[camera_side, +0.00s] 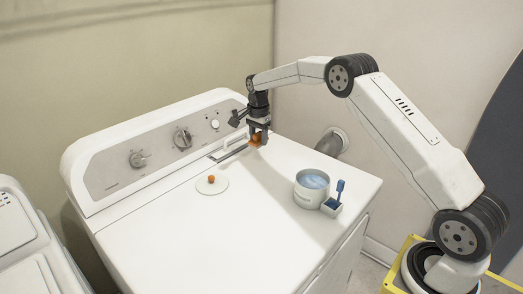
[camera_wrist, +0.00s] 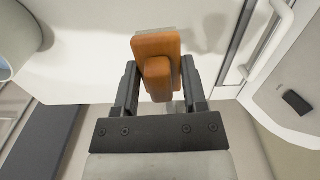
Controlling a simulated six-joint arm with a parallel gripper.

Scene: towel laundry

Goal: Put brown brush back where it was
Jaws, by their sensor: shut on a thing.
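My gripper (camera_side: 259,130) is over the back right part of the white washing machine's top. It is shut on the brown brush (camera_side: 255,140), which shows orange-brown and is partly hidden by the fingers. In the wrist view the brush (camera_wrist: 155,44) is a rounded block with a smaller block-like grip between my two fingers (camera_wrist: 160,88). The brush is low, at or just above the machine top; I cannot tell whether it touches.
A white lid with an orange knob (camera_side: 212,185) lies on the washing machine (camera_side: 255,215). The control panel (camera_side: 160,148) rises behind. The top's front is clear.

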